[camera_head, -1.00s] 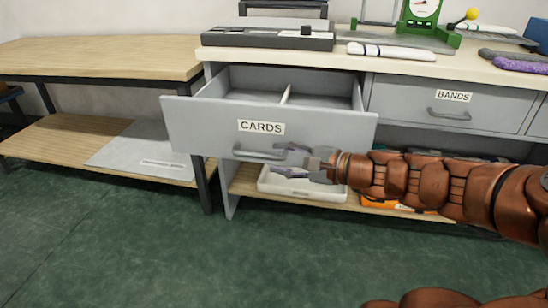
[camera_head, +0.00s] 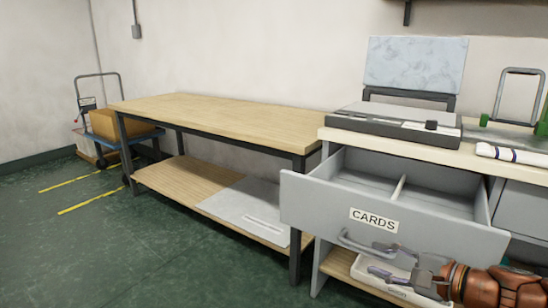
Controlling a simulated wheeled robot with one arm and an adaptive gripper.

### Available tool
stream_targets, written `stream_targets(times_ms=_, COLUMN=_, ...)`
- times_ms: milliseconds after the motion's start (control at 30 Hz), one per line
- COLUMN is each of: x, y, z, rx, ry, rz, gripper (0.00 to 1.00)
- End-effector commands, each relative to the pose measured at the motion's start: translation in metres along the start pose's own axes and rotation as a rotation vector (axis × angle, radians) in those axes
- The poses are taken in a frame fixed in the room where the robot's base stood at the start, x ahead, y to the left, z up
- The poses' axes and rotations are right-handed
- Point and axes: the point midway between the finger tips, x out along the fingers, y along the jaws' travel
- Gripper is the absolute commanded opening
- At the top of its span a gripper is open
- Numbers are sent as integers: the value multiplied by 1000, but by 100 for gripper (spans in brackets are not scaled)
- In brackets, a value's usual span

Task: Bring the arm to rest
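My gripper (camera_head: 385,266) is at the lower right, close in front of the handle (camera_head: 368,244) of the grey drawer labelled CARDS (camera_head: 315,203). The fingers look spread, with nothing seen between them. I cannot tell whether a finger touches the handle. The drawer is pulled out, and its two visible compartments look empty. My copper-coloured arm runs off the right edge.
A long wooden workbench (camera_head: 215,112) with a lower shelf stands left of the drawer unit. A knitting machine (camera_head: 395,125) sits on the counter. A white tray (camera_head: 372,284) lies below the drawer. A loaded cart (camera_head: 103,124) stands far left. Green floor in front is clear.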

Motion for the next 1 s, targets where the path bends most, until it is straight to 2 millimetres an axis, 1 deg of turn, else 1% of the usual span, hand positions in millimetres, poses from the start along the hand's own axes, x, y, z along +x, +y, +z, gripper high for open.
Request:
stream_targets(times_ms=33, x=1, y=-9, z=18, rx=-28, ry=-16, rz=39, gripper=39)
stream_targets(times_ms=100, x=4, y=-9, z=36, rx=-66, ry=-39, rz=93, gripper=39)
stream_targets(times_ms=267, x=7, y=-6, z=74, rx=-157, ry=-93, rz=217, gripper=39)
stream_targets(times_ms=400, x=4, y=-2, z=106, rx=-235, ry=-139, rz=323, gripper=39)
stream_targets(times_ms=467, x=2, y=-1, z=118, rx=-269, ry=-157, rz=368, gripper=39)
stream_targets(times_ms=700, x=-14, y=3, z=164, rx=-400, ry=-229, rz=546, gripper=39)
stream_targets(times_ms=867, x=-30, y=4, z=189, rx=-490, ry=-270, rz=663, gripper=39)
stream_targets(times_ms=1000, x=-48, y=2, z=208, rx=-565, ry=-303, rz=763, gripper=39)
